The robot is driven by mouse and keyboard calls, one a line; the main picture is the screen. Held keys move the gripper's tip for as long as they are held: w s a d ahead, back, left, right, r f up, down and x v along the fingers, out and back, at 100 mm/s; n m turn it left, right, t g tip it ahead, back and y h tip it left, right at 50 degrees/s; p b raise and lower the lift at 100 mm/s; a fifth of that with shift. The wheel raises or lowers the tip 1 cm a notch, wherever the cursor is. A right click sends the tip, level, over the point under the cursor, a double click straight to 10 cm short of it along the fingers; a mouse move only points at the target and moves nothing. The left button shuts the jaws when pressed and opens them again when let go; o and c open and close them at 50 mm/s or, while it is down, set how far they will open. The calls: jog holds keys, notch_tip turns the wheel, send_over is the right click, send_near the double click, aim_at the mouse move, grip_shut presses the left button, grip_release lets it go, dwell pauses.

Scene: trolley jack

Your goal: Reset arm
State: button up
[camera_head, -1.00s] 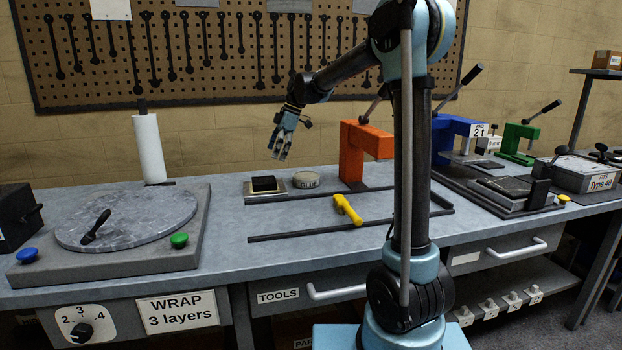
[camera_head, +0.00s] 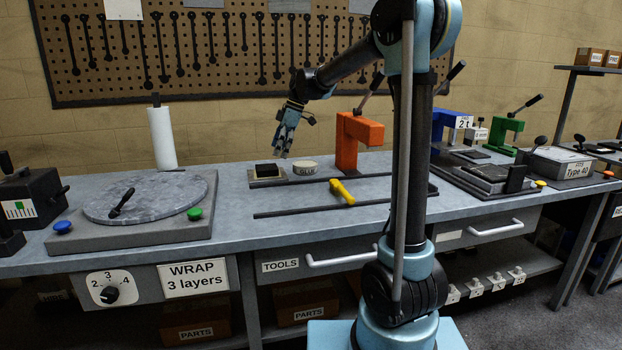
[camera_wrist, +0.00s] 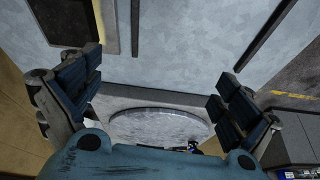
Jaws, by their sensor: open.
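My gripper (camera_head: 285,146) hangs in the air over the back of the workbench, pointing down, with its fingers apart and nothing between them. In the head view it appears just above the small tray with a black pad (camera_head: 267,172) and the round GLUE tin (camera_head: 305,168). In the wrist view my gripper (camera_wrist: 145,95) shows its two dark finger pads spread wide, with the grey bench top (camera_wrist: 175,50) and the round turntable (camera_wrist: 160,125) beyond. My arm's upright link hides part of the bench in the head view.
An orange press (camera_head: 358,140) stands right of my gripper. A yellow-handled tool (camera_head: 342,192) lies between two black rails. A white roll (camera_head: 162,138) stands behind the turntable. Blue (camera_head: 450,125) and green (camera_head: 508,132) presses are farther right. The bench front is mostly clear.

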jog(key=s+d+f+m+t+h, duration=0.1)
jog(key=s+d+f+m, duration=0.1)
jog(key=s+d+m, duration=0.5)
jog(key=s+d+f+m+t+h, duration=0.1)
jog(key=s+d+f+m, duration=0.1)
jog(key=s+d, duration=0.8)
jog(key=s+d+f+m+t+h, duration=0.1)
jog(key=s+d+f+m+h, duration=0.1)
jog(key=s+d+f+m, duration=0.8)
jog(key=s+d+f, duration=0.3)
jog(key=s+f, duration=0.2)
jog(key=s, duration=0.2)
jog(key=shift+s+d+f+m, duration=0.2)
jog(key=shift+d+f+m, duration=0.1)
jog(key=shift+f, duration=0.1)
